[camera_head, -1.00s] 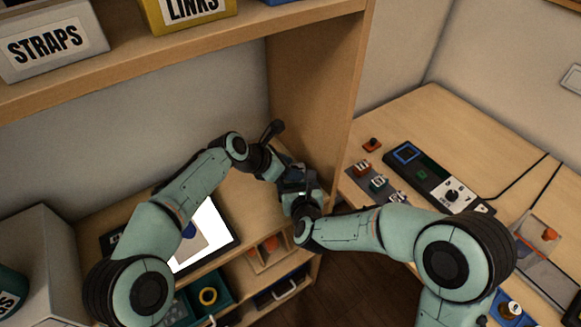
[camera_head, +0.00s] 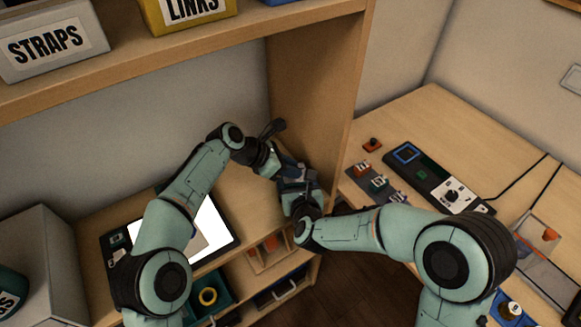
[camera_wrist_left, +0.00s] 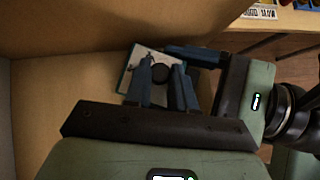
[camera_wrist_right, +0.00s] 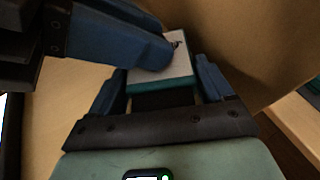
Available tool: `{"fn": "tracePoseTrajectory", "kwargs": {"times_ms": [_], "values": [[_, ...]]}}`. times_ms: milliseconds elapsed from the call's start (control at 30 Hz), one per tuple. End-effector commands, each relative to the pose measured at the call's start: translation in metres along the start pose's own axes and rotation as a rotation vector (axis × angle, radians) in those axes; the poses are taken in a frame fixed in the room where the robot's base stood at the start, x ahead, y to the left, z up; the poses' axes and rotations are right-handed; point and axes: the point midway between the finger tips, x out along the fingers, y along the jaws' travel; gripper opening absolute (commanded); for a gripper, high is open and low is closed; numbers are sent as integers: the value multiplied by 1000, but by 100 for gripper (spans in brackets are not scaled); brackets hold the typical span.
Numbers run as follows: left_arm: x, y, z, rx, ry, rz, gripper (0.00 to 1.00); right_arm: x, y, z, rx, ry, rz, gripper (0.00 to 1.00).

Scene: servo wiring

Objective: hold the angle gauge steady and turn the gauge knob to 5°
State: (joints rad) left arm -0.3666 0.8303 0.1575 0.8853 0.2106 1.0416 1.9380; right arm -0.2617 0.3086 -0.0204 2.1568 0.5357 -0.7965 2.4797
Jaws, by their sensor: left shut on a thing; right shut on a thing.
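The angle gauge is a flat block with a white face and teal sides; it shows in the right wrist view (camera_wrist_right: 182,62) and the left wrist view (camera_wrist_left: 128,78). In the head view the grippers mostly hide it. My right gripper (camera_wrist_right: 160,78) is shut on the gauge body, one finger at each side. My left gripper (camera_wrist_left: 163,72) is shut on the dark round gauge knob (camera_wrist_left: 160,74), with its blue fingers on either side. The two grippers are close together at the gauge, near the shelf's right wall. I cannot read the angle.
The shelf's side wall (camera_head: 315,90) stands right behind the grippers. A tablet with a white screen (camera_head: 212,228) lies to the left on the lower surface. A side table (camera_head: 455,135) with a black control panel (camera_head: 437,178) is to the right.

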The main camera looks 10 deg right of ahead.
Motion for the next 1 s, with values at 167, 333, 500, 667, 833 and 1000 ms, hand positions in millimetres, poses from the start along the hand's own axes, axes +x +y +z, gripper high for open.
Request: {"fn": "tracePoseTrajectory", "kwargs": {"times_ms": [167, 333, 500, 667, 833, 1000], "values": [[1, 4, 0, 71, -2, -67, 0, 0, 1, 0, -1, 0, 2, 48], [1, 4, 0, 114, -1, -110, 0, 0, 1, 0, -1, 0, 2, 48], [0, 3, -1, 133, 0, -127, 0, 0, 1, 0, -1, 1, 3, 48], [0, 3, -1, 134, 0, -129, 0, 0, 1, 0, 0, 1, 2, 48], [0, 3, -1, 133, 0, -128, 37, 0, 1, 0, 0, 1, 2, 48], [0, 3, -1, 133, 0, -129, 51, 0, 1, 0, 0, 1, 2, 48]]}}
